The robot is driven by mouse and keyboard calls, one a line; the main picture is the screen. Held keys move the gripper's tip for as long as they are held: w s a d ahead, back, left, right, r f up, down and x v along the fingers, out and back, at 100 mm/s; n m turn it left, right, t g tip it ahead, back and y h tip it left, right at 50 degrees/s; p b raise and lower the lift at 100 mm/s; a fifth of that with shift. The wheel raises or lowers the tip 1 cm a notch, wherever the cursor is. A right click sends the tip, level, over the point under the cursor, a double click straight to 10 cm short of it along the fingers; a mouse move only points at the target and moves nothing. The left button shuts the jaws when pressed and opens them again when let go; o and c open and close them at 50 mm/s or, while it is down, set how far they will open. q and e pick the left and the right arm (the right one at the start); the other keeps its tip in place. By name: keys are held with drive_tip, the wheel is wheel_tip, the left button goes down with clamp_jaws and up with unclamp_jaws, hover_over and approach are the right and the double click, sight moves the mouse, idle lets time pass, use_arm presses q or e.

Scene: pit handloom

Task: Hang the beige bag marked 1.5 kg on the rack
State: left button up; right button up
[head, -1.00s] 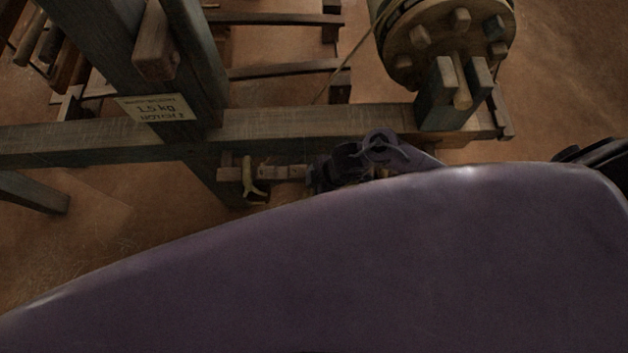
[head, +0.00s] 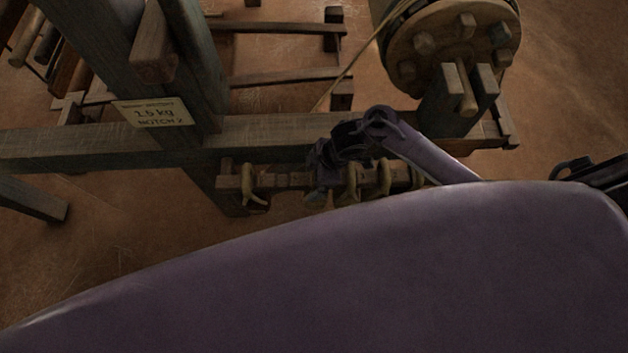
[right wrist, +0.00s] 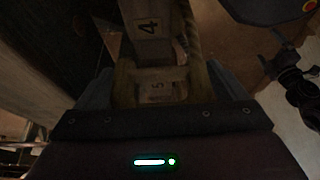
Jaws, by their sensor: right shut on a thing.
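My right gripper (head: 325,178) is at the rack, in front of the loom's long beam. In the right wrist view my right gripper (right wrist: 163,80) is shut on the beige bag (right wrist: 160,72). A label with a 5 shows on it, dim and only partly readable. In the head view my gripper mostly hides the bag. I cannot tell whether the bag touches a hook. My left gripper is not in view.
A paper sign (head: 152,112) with a kg figure and the word NOTCH is on the loom post. The long beam (head: 90,145) runs behind the rack. A round pegged wheel (head: 455,45) stands at the upper right. Earthen floor is clear at lower left.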

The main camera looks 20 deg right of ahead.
drive_tip(key=shift+w, duration=0.4)
drive_tip(key=shift+f+b, duration=0.8)
drive_tip(key=shift+f, duration=0.2)
drive_tip(key=shift+s+f, duration=0.15)
drive_tip(key=shift+f, duration=0.15)
